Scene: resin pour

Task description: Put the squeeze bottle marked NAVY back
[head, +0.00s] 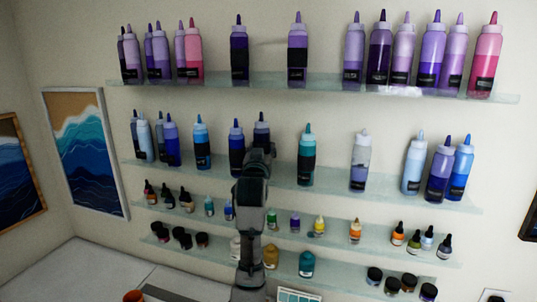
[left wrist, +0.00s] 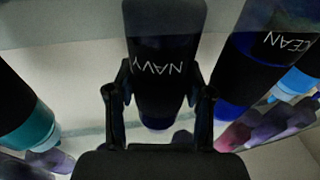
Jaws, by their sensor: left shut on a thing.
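The squeeze bottle marked NAVY (left wrist: 165,65) has a dark label with white letters, upside down in the left wrist view. My left gripper (left wrist: 158,100) has a finger on each side of it and is shut on it. In the head view, my left gripper (head: 257,160) is at the second shelf (head: 335,181), and the NAVY bottle's dark blue top (head: 261,130) shows just above it. The arm hides the bottle's lower part, so I cannot tell whether it touches the shelf. My right gripper is not in view.
A dark blue bottle marked with letters ending in CEAN (left wrist: 265,55) stands close beside it, left of my gripper in the head view (head: 237,150). A teal-topped bottle (head: 306,158) stands to the right. Small bottles and jars fill the lower shelves (head: 345,235). The top shelf (head: 270,80) holds purple and pink bottles.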

